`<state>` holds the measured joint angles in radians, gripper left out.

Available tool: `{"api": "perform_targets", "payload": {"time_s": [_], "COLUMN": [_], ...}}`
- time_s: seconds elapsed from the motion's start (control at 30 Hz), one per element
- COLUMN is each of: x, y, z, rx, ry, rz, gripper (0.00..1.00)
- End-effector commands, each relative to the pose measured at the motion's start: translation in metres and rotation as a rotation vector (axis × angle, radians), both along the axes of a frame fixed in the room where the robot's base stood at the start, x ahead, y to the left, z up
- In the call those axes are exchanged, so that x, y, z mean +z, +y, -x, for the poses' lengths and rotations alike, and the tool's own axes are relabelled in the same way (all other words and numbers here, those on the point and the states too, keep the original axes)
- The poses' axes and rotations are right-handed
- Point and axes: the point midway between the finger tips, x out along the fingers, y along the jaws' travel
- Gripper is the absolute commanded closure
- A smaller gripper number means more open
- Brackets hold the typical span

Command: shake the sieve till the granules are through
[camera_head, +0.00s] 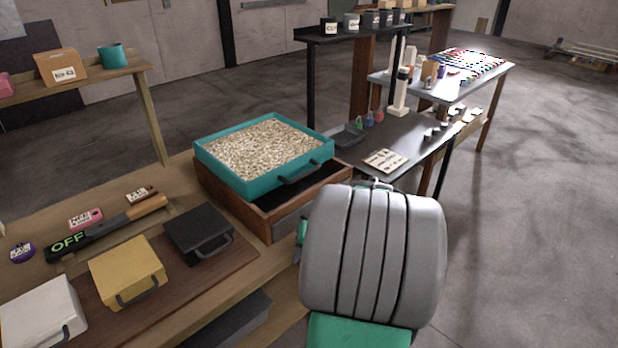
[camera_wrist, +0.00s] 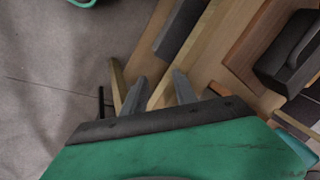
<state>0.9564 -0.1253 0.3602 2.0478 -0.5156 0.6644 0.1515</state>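The sieve (camera_head: 222,178) is a teal tray with a dark front handle (camera_head: 300,172), filled to near its rim with pale beige granules (camera_head: 262,148). It sits on an open wooden box (camera_head: 268,222), offset so that part of the box's dark inside shows at the front right. In the head view my arm hides my gripper. In the wrist view my gripper (camera_wrist: 160,88) has two grey fingers apart with nothing between them, near the table's wooden edge.
Black (camera_head: 198,230), yellow (camera_head: 128,268) and white (camera_head: 45,312) lidded boxes with handles stand on the table's brown board. A bar marked OFF (camera_head: 105,225) lies behind them. A dark bench (camera_head: 420,150) with small items stands at the right.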

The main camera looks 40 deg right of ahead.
Motion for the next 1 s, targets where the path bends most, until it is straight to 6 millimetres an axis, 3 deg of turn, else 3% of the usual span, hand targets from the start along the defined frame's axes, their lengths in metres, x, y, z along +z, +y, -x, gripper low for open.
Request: {"api": "perform_targets", "payload": {"time_s": [0.03,0.27,0.3,0.37,0.5,0.67,0.77,1.0], "x": [-0.013,-0.029,-0.026,0.007,0.078,0.134,0.142,0.133], "y": [-0.023,-0.107,-0.124,-0.138,-0.146,-0.146,-0.145,-0.142], "z": [0.006,0.015,0.016,-0.006,-0.045,-0.063,-0.072,-0.116], "rx": [-0.067,-0.302,-0.356,-0.428,-0.535,-0.591,-0.599,-0.595], "ry": [-0.027,-0.260,-0.325,-0.456,-0.680,-0.832,-0.854,-0.850], "rz": [-0.033,-0.160,-0.185,-0.232,-0.380,-0.538,-0.569,-0.569], "gripper": [0.66,0.66,0.66,0.66,0.66,0.66,0.66,0.66]}}
